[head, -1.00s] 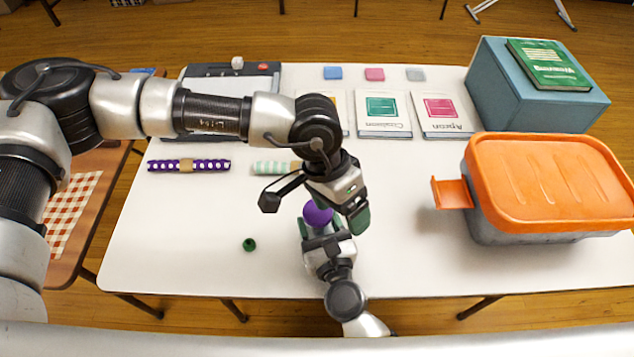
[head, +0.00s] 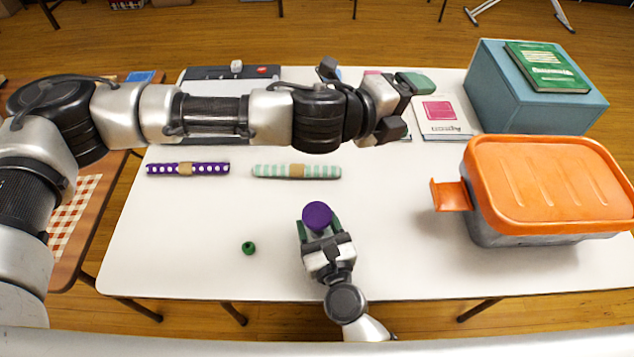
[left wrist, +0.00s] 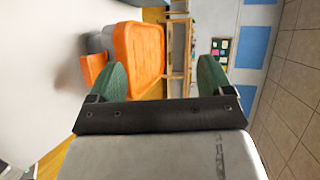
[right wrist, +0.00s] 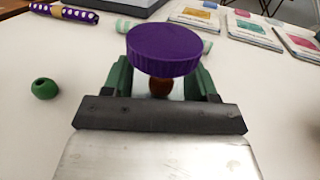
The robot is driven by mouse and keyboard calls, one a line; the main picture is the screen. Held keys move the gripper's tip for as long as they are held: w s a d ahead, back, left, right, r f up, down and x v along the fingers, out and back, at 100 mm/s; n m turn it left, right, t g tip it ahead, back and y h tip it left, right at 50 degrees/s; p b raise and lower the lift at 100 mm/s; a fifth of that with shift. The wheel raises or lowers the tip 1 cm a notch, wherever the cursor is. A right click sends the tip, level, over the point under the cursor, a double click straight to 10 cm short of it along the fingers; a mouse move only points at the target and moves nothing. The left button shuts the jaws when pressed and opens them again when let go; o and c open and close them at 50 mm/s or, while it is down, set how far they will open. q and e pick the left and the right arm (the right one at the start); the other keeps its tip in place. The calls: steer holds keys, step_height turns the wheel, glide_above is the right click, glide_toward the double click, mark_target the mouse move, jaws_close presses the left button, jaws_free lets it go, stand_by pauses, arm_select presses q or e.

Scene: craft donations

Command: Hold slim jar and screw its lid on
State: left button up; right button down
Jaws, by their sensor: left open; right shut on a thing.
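The slim jar's purple lid (head: 317,215) sits on top of the jar, seen from above in the head view. In the right wrist view the ribbed purple lid (right wrist: 164,50) looks level, with a bit of the jar (right wrist: 160,87) showing brown below it. My right gripper (head: 319,229) is shut on the jar, its green fingers on either side beneath the lid. How tightly the lid is seated cannot be told. My left gripper (head: 407,104) is open and empty, raised over the back of the table and away from the jar; its two green fingers show apart in the left wrist view (left wrist: 160,82).
A green bead (head: 249,248) lies left of the jar. A purple dotted roll (head: 188,169) and a mint striped roll (head: 297,171) lie behind. An orange-lidded bin (head: 545,185) and a teal box (head: 535,88) stand at right.

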arm_select(q)
step_height(320, 180, down, 4)
steer(key=w+a+r+n+y, duration=0.1)
steer(key=w+a+n+y, duration=0.2)
steer(key=n, duration=0.6)
steer(key=n+g+y, duration=0.6)
steer(key=n+y, duration=0.4)
steer(key=n, duration=0.7)
glide_above(317, 213)
steer(key=f, duration=0.5)
steer(key=w+f, duration=0.1)
steer(key=f, duration=0.2)
steer(key=shift+d, duration=0.4)
steer(key=shift+s+a+r+n+g, duration=0.1)
steer(key=shift+s+a+n+g, duration=0.3)
steer(key=shift+s, duration=0.15)
steer(key=shift+f, duration=4.05)
